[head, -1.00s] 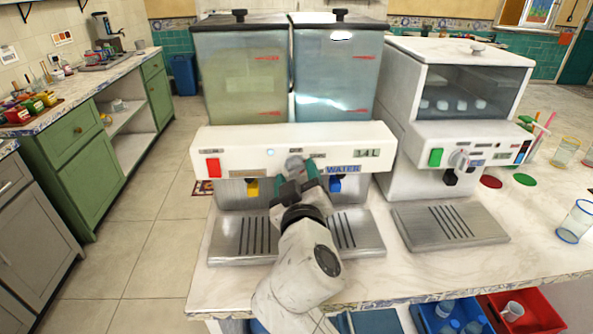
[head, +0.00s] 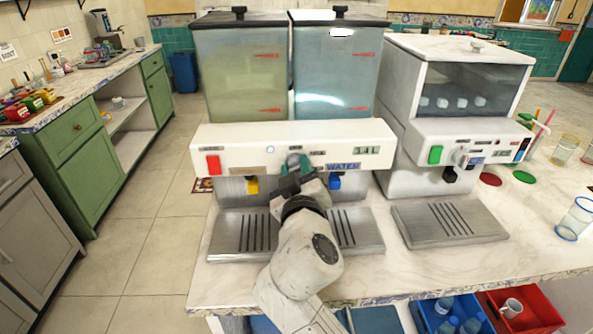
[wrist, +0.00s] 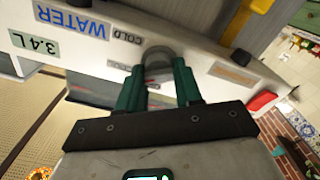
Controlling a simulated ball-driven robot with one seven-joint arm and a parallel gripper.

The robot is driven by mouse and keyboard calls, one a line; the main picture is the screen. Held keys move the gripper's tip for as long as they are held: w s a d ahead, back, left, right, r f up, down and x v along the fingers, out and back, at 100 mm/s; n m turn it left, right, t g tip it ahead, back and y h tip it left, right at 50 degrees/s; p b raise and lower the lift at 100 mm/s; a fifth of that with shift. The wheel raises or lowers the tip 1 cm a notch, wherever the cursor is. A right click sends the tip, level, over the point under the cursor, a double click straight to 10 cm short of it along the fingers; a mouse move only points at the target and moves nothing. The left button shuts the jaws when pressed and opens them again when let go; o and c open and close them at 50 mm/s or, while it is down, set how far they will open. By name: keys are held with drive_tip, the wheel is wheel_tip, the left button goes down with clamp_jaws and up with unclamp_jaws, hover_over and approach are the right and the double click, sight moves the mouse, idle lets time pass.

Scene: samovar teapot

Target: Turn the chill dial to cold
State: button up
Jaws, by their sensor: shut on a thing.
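The chill dial is a round grey knob (wrist: 158,56) on the white front panel of the two-tank drink dispenser (head: 228,140). In the wrist view my gripper (wrist: 160,84) has its teal fingers on both sides of the knob and is shut on it. A "COLD" label (wrist: 127,36) is printed beside the knob, with another small label near it. In the head view my gripper (head: 298,166) is at the middle of the panel and largely hides the dial. Which way the dial points cannot be made out.
A yellow tap (head: 252,186) and a blue tap (head: 335,182) flank my gripper below the panel. A red switch (head: 213,165) is at the panel's left. A white ice machine (head: 400,115) stands to the right.

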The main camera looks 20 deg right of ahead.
drive_tip(key=shift+c, duration=0.4)
drive_tip(key=shift+f+m+b, duration=0.15)
drive_tip(key=shift+m+b, duration=0.25)
drive_tip(key=shift+b, duration=0.15)
drive_tip(key=m+b, duration=0.9)
drive_tip(key=shift+m+b, duration=0.6)
drive_tip(key=shift+m, duration=0.4)
drive_tip(key=shift+d+r, duration=0.1)
drive_tip(key=shift+r, duration=0.1)
drive_tip(key=o, duration=1)
drive_tip(key=shift+o, duration=0.2)
